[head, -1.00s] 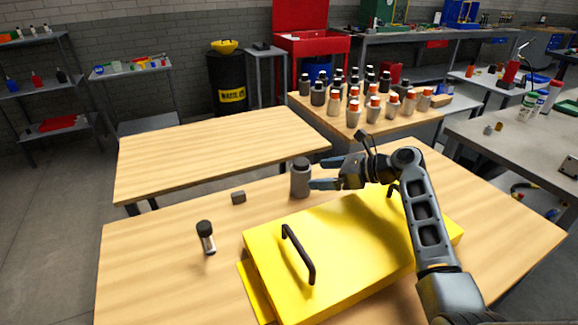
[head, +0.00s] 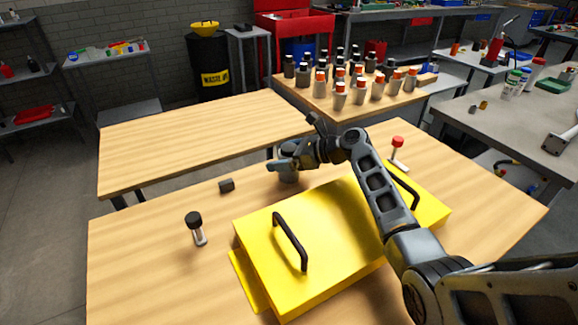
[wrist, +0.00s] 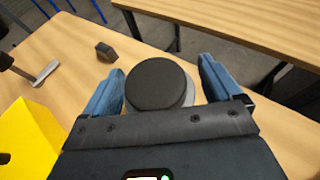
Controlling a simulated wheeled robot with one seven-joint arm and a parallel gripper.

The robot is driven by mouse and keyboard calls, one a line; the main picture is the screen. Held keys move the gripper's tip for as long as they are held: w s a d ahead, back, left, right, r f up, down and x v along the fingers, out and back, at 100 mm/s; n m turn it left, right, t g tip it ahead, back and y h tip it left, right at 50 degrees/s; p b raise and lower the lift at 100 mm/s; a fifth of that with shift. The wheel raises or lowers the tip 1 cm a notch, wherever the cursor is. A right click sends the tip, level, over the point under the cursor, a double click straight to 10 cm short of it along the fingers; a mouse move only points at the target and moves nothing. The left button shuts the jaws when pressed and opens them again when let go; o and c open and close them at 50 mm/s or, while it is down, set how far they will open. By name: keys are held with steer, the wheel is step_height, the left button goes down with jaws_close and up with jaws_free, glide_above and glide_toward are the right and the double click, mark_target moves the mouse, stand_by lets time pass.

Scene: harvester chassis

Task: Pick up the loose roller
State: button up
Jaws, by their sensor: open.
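The loose roller (head: 289,177) appears to be the upright grey cylinder on the wooden table, behind the yellow box. In the head view my gripper (head: 278,160) is over it and hides its upper part. In the wrist view its dark round top (wrist: 156,84) lies between my two blue fingers. The fingers are open, with a small gap visible on the right side; contact on the left is unclear.
A yellow box (head: 315,240) with black handles takes up the table's front. A second wooden table (head: 190,140) is clear behind.

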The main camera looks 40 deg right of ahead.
steer(key=shift+r, duration=0.1)
steer(key=c, duration=1.5)
